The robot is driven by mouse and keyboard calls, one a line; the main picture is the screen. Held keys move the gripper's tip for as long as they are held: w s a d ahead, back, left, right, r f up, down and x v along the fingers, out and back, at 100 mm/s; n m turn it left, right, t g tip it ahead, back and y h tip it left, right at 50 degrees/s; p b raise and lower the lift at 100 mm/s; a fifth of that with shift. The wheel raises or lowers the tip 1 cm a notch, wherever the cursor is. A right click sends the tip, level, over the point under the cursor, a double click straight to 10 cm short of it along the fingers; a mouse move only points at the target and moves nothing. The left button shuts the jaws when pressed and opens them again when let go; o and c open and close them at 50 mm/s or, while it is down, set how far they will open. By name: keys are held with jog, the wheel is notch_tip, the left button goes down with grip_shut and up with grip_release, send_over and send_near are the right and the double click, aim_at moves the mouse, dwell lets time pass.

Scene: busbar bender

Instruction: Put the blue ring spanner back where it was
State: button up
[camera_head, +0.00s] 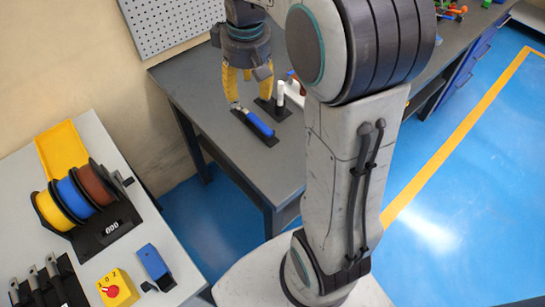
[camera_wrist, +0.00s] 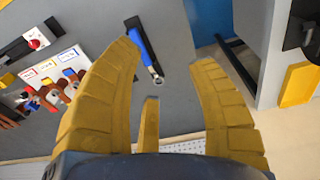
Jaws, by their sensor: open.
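The blue ring spanner (camera_head: 258,124) lies on a narrow dark strip (camera_head: 270,141) on the grey workbench, its metal end toward my gripper. In the wrist view its blue handle (camera_wrist: 146,46) shows beside the left finger, and its metal ring end (camera_wrist: 158,81) shows between the fingers. My gripper (camera_head: 249,100) points down above the ring end, with its yellow fingers spread. The open fingers (camera_wrist: 170,52) hold nothing in the wrist view. The left finger hides part of the strip, and I cannot tell the exact height above the spanner.
A white upright handle (camera_head: 280,93) on a dark base stands close to the right of my gripper. A pegboard (camera_head: 168,22) is behind. A light side table at left carries coloured spools (camera_head: 76,190), a yellow switch box (camera_head: 116,289) and a yellow tray (camera_head: 62,149).

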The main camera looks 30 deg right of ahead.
jog(key=s+a+f+t, duration=0.1)
jog(key=s+a, duration=0.1)
jog(key=s, duration=0.7)
jog(key=s+a+f+m+t, duration=0.1)
jog(key=s+a, duration=0.1)
jog(key=s, duration=0.6)
jog(key=shift+s+a+f+t, duration=0.2)
jog(key=shift+s+f+t, duration=0.1)
jog(key=shift+s, duration=0.1)
jog(key=shift+d, duration=0.15)
